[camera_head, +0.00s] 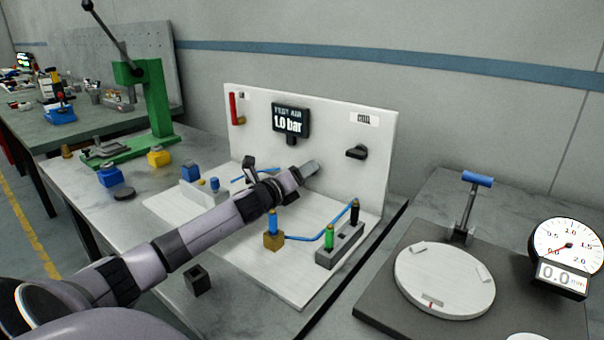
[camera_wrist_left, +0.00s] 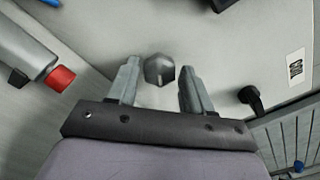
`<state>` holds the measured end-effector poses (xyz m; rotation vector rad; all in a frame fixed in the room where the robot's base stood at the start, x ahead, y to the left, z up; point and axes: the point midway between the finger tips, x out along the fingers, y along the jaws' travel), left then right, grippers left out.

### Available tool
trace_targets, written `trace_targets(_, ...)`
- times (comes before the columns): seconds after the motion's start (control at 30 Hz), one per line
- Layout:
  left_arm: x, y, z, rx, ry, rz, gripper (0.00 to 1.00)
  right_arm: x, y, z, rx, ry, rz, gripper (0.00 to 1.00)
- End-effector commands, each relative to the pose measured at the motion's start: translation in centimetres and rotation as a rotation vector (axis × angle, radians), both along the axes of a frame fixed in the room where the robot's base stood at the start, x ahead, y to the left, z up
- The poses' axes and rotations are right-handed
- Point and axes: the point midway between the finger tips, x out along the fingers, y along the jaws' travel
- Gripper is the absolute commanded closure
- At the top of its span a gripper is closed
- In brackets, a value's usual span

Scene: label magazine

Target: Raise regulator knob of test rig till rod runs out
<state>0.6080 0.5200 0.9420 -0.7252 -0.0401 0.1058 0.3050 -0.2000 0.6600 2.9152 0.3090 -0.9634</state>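The test rig is a white panel (camera_head: 330,120) on a white base, with a display (camera_head: 291,120) reading "TEST AIR 1.0 bar". In the left wrist view a grey faceted knob (camera_wrist_left: 159,70) sits between the fingers of my left gripper (camera_wrist_left: 160,68). The fingers stand apart, with a gap on both sides of the knob. In the head view my left gripper (camera_head: 312,169) points at the panel below the display and hides the knob. A grey cylinder with a red end (camera_wrist_left: 60,78) shows in the left wrist view; I see no extended rod. My right gripper is out of view.
A black lever (camera_head: 357,152) is right of the gripper on the panel. A green press (camera_head: 147,100) is at left; a round plate (camera_head: 444,280) and gauge (camera_head: 566,246) are at right.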

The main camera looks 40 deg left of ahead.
Motion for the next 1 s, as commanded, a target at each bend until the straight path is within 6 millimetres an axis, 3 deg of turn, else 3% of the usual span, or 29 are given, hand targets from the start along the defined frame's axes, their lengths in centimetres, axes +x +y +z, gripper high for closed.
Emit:
trace_targets(0.03,-0.01,-0.01,-0.01,0.000,0.000,0.000,0.68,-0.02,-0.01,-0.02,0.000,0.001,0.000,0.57)
trace_targets(0.1,-0.01,0.00,0.00,0.000,0.000,0.000,0.91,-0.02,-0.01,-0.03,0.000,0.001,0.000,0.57)
trace_targets(0.13,-0.01,0.00,0.00,0.000,0.000,0.000,0.92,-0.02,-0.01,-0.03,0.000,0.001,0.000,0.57)
trace_targets(0.33,-0.01,-0.01,-0.02,0.041,0.005,0.000,0.92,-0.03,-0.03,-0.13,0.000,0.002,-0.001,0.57)
trace_targets(0.67,-0.01,-0.03,0.05,0.260,0.029,0.001,0.91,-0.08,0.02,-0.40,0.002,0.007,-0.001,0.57)
trace_targets(1.0,0.00,-0.07,0.06,0.279,0.032,0.001,0.91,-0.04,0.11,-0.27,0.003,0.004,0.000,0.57)
